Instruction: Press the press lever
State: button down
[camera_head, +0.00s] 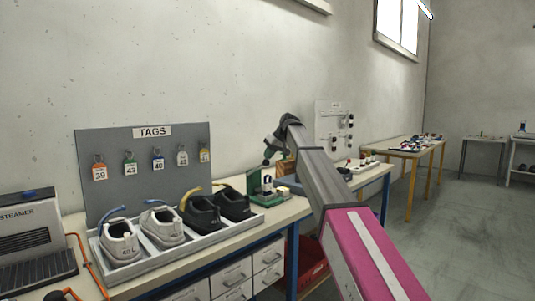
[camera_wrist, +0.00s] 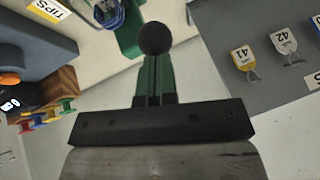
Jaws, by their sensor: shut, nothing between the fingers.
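The green press (camera_head: 254,183) stands on the bench, right of the dark shoes in the head view. In the wrist view, part of its green body (camera_wrist: 127,38) shows beyond my fingers. A round black knob (camera_wrist: 155,38), which looks like the press lever's end, appears right at the fingertips. Whether they touch it I cannot tell. My gripper (camera_wrist: 154,62) is shut and empty, its green fingers side by side. In the head view my gripper (camera_head: 268,158) is small, above the press and pointing down. The rest of the lever is hidden.
A grey TAGS board (camera_head: 140,175) with hanging tags stands behind a shoe tray (camera_head: 150,262) left of the press. A steamer (camera_head: 28,235) is at far left. In the wrist view a wooden block (camera_wrist: 55,92) with coloured pieces lies left of my fingers.

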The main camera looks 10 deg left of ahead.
jog(key=s+d+f+t+y, duration=0.2)
jog(key=s+d+f+y, duration=0.1)
jog(key=f, duration=0.7)
jog(key=shift+d+n+t+y, duration=0.3)
jog(key=shift+t+y, duration=0.1)
jog(key=shift+y, duration=0.1)
